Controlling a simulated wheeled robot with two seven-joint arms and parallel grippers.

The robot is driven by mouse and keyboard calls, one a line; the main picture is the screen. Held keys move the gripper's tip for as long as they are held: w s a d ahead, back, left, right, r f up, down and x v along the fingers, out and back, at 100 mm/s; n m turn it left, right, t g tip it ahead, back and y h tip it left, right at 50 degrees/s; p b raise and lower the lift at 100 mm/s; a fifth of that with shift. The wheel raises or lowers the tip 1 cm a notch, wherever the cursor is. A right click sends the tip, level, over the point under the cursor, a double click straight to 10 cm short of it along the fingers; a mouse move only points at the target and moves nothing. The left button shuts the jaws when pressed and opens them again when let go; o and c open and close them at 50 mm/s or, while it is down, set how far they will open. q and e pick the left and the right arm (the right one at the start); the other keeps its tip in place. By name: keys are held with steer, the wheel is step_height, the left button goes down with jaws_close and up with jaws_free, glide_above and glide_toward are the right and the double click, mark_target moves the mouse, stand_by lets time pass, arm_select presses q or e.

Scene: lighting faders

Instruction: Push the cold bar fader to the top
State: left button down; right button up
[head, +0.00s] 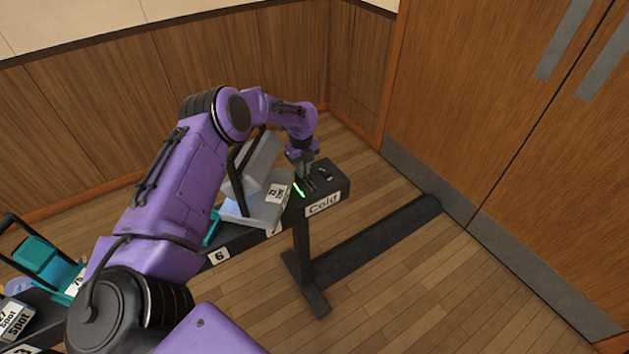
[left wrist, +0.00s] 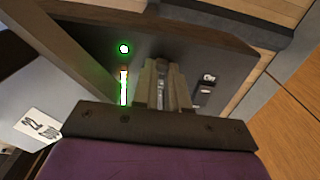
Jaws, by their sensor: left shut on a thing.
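The cold bar fader's black panel (head: 340,186) is at the end of the bar, with a white "Cold" label (head: 322,204) on its front. My left gripper (head: 306,175) reaches down onto this panel. In the left wrist view my left gripper (left wrist: 164,84) is shut on the fader knob (left wrist: 161,67), which shows only in part between the fingers. A lit green strip (left wrist: 124,88) runs beside the fingers, with a green dot (left wrist: 124,48) beyond its end. The slot is mostly hidden by the gripper. My right gripper is not in view.
A small switch (left wrist: 204,88) sits on the panel to the right of the fingers. A grey lamp-like fixture (head: 262,208) with a tag stands just left of the panel. A teal fixture (head: 45,262) is farther left. The floor right of the stand is clear.

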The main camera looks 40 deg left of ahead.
arm_select(q)
steer(key=shift+w+a+f, duration=0.1)
steer(key=shift+a, duration=0.2)
steer(key=shift+r, duration=0.2)
steer(key=c, duration=1.1)
jaws_free()
steer(key=shift+a+f, duration=0.1)
steer(key=shift+a, duration=0.05)
steer(key=shift+c, duration=0.2)
steer(key=shift+r, duration=0.45)
step_height(320, 180, up, 10)
steer(key=b, duration=0.1)
steer(key=shift+f, duration=0.2)
